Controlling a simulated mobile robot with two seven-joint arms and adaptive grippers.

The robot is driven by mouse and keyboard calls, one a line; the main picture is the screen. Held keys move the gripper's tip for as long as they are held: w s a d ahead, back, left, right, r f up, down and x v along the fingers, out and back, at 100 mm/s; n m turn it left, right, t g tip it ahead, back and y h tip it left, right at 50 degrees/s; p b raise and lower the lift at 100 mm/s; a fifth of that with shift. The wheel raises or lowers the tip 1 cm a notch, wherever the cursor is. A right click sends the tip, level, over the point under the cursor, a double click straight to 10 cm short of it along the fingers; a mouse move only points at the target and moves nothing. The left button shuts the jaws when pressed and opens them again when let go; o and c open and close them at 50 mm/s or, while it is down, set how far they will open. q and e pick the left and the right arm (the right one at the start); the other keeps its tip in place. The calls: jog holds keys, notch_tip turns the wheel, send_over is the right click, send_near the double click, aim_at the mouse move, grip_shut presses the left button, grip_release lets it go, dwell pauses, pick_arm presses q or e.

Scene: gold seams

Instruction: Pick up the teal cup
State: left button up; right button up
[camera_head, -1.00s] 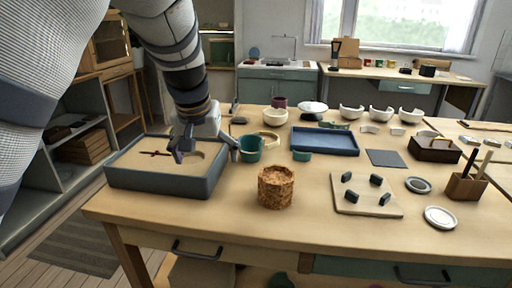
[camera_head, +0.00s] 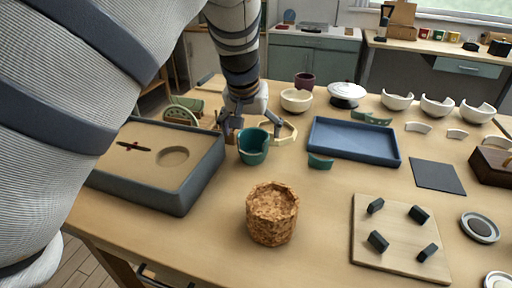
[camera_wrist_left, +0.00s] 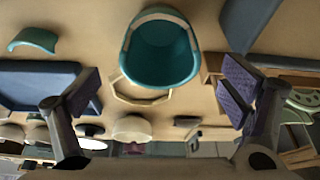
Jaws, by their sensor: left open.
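The teal cup (camera_head: 253,150) stands upright on the wooden table, just right of the sand tray, with an uneven, broken-looking rim. My left gripper (camera_head: 254,128) reaches down right behind it, open, with its fingers spread. In the left wrist view the cup (camera_wrist_left: 160,55) lies in line with the gap between the open fingers (camera_wrist_left: 160,90), ahead of them. It is not held, and I see no contact. A curved teal shard (camera_head: 320,161) lies to the cup's right, and it also shows in the wrist view (camera_wrist_left: 34,39). My right gripper is not in view.
The grey-walled sand tray (camera_head: 205,172) is close on the left. A wooden ring frame (camera_head: 287,136) lies behind the cup, a blue tray (camera_head: 352,151) to the right. A cork cylinder (camera_head: 272,214) stands in front. Bare table lies between cup and cork.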

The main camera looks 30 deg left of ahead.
aim_at(255, 149)
pick_arm(q)
jog(key=x, duration=0.4)
jog(key=shift+s+f, duration=0.1)
jog(key=c, duration=1.2)
jog(key=shift+o, duration=0.2)
jog(key=shift+r, duration=0.25)
